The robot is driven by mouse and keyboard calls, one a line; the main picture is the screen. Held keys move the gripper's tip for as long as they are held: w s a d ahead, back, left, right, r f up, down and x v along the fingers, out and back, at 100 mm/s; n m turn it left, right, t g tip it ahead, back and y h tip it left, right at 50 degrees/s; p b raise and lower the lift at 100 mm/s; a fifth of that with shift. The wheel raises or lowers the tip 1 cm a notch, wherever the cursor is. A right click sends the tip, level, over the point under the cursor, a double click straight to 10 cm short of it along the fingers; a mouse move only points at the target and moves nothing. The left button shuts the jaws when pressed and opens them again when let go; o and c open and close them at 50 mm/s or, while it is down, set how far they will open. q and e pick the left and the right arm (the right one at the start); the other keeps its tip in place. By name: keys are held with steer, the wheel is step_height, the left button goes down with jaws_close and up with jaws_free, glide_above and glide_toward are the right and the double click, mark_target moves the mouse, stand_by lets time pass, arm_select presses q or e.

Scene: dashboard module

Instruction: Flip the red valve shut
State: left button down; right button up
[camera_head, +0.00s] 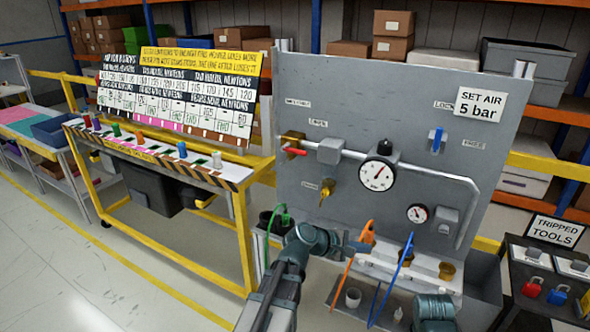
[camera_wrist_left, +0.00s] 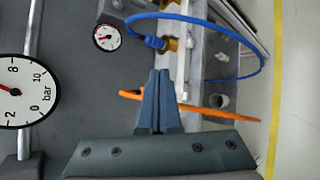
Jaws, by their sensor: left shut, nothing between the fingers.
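The red valve (camera_head: 295,151) is at the upper left of the grey panel (camera_head: 330,95), at the left end of the pipe. Its red handle lies nearly level beside a brass body. It is not in the left wrist view. My left gripper (camera_head: 366,247) is low in front of the panel, below and to the right of the valve and well apart from it. In the left wrist view its two fingers (camera_wrist_left: 159,75) are together and empty, with the orange hose passing behind them. My right gripper is not seen; only part of my right arm shows at the bottom.
A large gauge (camera_head: 377,174), a small gauge (camera_head: 417,213), a brass valve (camera_head: 327,189) and a blue lever (camera_head: 437,141) are on the panel. An orange hose (camera_head: 350,270) and a blue hose (camera_head: 405,256) hang low near my left gripper. A yellow-framed bench (camera_head: 244,236) stands left.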

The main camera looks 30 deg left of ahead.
mark_target(296, 150)
arm_select(q)
steer(key=w+a+r+n+t+y, duration=0.1)
steer(key=a+r+n+t+y, duration=0.1)
steer(key=a+n, duration=0.4)
steer(key=w+a+r+n+t+y+b, duration=0.1)
steer(key=a+r+n+t+y, duration=0.2)
steer(key=a+n, duration=0.4)
steer(key=a+r+n+t+y+b, duration=0.1)
steer(key=a+n, duration=0.5)
steer(key=a, duration=1)
step_height(296, 150, up, 3)
steer(key=t+y, duration=0.1)
steer(key=t, duration=0.2)
steer(key=shift+w+f+y, duration=0.2)
steer(key=shift+w+y, duration=0.1)
steer(key=shift+w, duration=0.1)
steer(key=w+r+p, duration=0.4)
steer(key=w, duration=0.6)
steer(key=shift+w+r, duration=0.2)
steer(key=shift+w, duration=0.2)
